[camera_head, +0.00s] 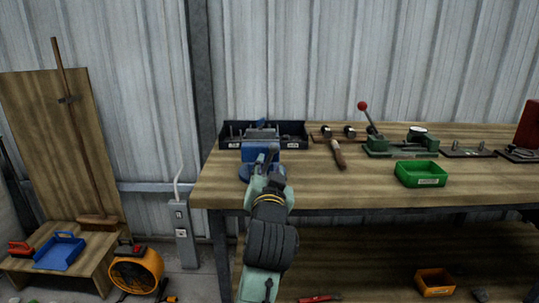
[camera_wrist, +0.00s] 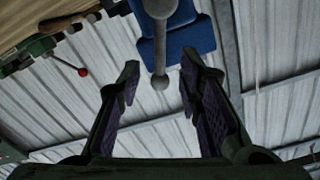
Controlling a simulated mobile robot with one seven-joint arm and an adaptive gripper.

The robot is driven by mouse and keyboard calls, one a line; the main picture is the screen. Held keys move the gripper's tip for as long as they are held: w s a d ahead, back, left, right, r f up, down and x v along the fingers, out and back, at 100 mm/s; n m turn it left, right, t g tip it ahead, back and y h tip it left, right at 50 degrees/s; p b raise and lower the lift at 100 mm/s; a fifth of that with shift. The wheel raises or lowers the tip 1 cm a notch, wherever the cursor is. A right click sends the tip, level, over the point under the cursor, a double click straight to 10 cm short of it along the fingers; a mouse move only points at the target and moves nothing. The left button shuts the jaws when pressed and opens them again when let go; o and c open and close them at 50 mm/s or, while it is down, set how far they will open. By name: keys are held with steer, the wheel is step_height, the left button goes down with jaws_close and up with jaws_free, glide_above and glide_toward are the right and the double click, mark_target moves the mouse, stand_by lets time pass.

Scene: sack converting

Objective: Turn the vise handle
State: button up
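The blue vise (camera_head: 262,158) sits at the front left of the workbench, partly hidden behind my gripper (camera_head: 268,160) in the head view. In the wrist view its blue body (camera_wrist: 192,42) is at the top. The grey vise handle (camera_wrist: 159,45) hangs down in that picture and ends in a ball knob. My gripper (camera_wrist: 160,78) is open, with one finger on each side of the handle's end. Gaps show between the handle and both fingers. How deep the handle lies between the fingers is hard to tell.
A dark bin (camera_head: 292,130) of parts stands behind the vise. A hammer (camera_head: 338,153), a green toggle press (camera_head: 390,146) with a red knob and a green tray (camera_head: 420,173) lie to the right. The wooden bench top (camera_head: 330,190) is clear at the front.

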mark_target(269, 161)
steer(key=shift+w, duration=2.05)
steer(key=shift+c, duration=0.4)
jaws_close()
